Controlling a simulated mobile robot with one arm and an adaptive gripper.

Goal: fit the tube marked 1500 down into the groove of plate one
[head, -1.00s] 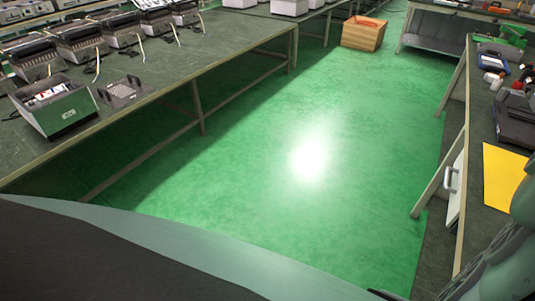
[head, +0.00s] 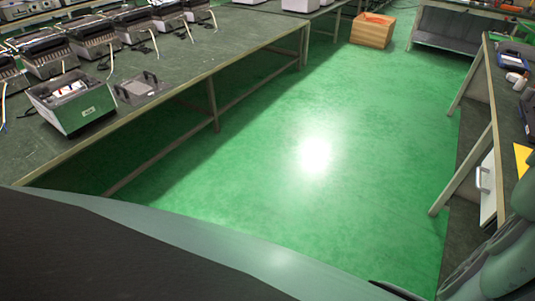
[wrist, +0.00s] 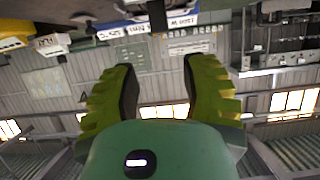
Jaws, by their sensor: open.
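My gripper (wrist: 157,62) shows in the wrist view with its two yellow-green fingers spread apart and nothing between them. In the head view, a green box (head: 78,119) with white-labelled pieces inside stands near the edge of the left bench. A flat dark plate with upright handles (head: 138,88) lies just right of the box. The pieces' markings are too small to read, so I cannot tell which is the tube marked 1500. I cannot confirm which thing is plate one. My gripper is not visible beside these things in the head view.
The left bench (head: 185,62) carries a row of dark ribbed devices (head: 97,42) with cables. Green floor (head: 310,190) lies open between it and the right bench (head: 508,100). A wooden crate (head: 372,32) stands on the floor at the far end.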

